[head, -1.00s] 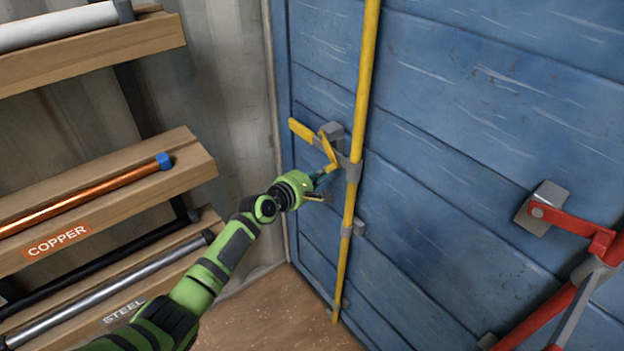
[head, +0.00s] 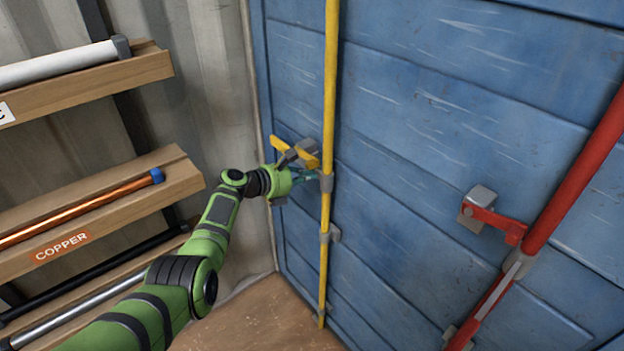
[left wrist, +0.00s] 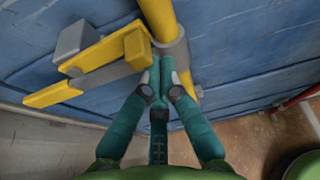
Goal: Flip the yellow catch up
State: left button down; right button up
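A yellow catch (head: 306,159) sits by a grey bracket on the blue door, left of the upright yellow bar (head: 328,100). In the left wrist view the catch (left wrist: 95,57) reaches across from the grey bracket (left wrist: 76,39) to a yellow block end near the bar's grey collar (left wrist: 172,52). A second yellow strip, the bar's handle (left wrist: 48,95), runs partly behind it. My left gripper (head: 308,178) is just below the catch, by the collar. In the wrist view its teal fingers (left wrist: 160,72) come together below the block end; I see nothing between them. Contact is unclear. My right gripper is out of view.
A wooden rack with a copper pipe (head: 80,208) and a white pipe (head: 60,66) stands at the left. A red bar (head: 560,200) with a red handle is on the door at the right. Floor (head: 250,315) shows below.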

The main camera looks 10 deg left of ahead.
pick_arm(q)
jog(key=shift+a+r+n+h+p, duration=0.2)
jog(key=shift+r+n+h+p, duration=0.1)
jog(key=shift+r+n, duration=0.5)
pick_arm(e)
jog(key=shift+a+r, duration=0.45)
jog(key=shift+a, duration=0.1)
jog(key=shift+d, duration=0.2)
pick_arm(q)
jog(key=f, duration=0.1)
jog(key=f+b, duration=0.1)
jog(key=d+f, duration=0.1)
jog(key=shift+s+f, duration=0.15)
jog(key=shift+s, duration=0.2)
jog(key=shift+s+f, duration=0.2)
jog(key=shift+f, duration=0.1)
jog(key=p+v, duration=0.4)
jog(key=v, duration=0.6)
jog(key=shift+w+r, duration=0.2)
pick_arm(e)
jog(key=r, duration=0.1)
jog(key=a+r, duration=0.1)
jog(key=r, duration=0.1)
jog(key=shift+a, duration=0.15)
